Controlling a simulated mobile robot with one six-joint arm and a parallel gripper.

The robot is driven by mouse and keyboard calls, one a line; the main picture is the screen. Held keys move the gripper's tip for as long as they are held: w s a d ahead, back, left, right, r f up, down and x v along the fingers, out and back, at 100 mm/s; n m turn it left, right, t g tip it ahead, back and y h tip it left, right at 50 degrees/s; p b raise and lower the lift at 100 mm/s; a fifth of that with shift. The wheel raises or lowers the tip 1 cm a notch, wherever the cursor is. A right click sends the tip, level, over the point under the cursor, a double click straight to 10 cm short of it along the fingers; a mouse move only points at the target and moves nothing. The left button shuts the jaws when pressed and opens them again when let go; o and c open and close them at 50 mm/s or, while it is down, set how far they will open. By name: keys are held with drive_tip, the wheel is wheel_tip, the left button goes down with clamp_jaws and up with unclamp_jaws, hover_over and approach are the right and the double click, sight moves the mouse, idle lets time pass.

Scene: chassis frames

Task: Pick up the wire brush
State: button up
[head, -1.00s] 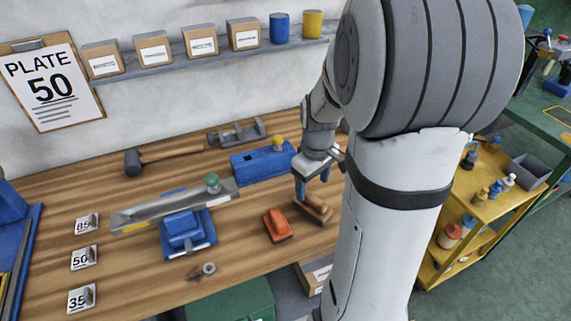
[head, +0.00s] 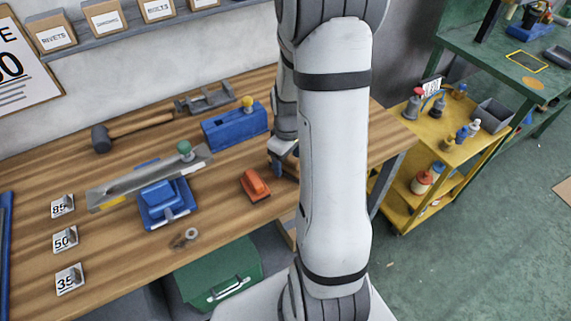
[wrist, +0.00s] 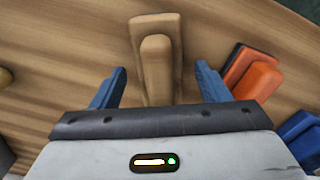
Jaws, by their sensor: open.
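The wire brush (wrist: 157,60) shows in the wrist view as a tan wooden block with a raised, rounded wooden grip on the bench. It runs lengthwise between the two blue fingers of my gripper (wrist: 160,73), with a gap on each side. The fingers are open and hold nothing. Its bristles are not visible. In the head view my gripper (head: 282,163) is low over the bench near its right end, partly behind my arm. The brush is hidden behind my arm there.
An orange block with a dark base (head: 255,186) lies just left of my gripper, and right of it in the wrist view (wrist: 258,78). A blue box (head: 235,127) and a blue fixture (head: 164,200) stand further left. A yellow cart (head: 445,155) stands right of the bench.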

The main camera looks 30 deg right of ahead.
drive_tip(key=c, duration=1.2)
wheel_tip(320, 180, up, 10)
drive_tip(key=shift+r, duration=0.1)
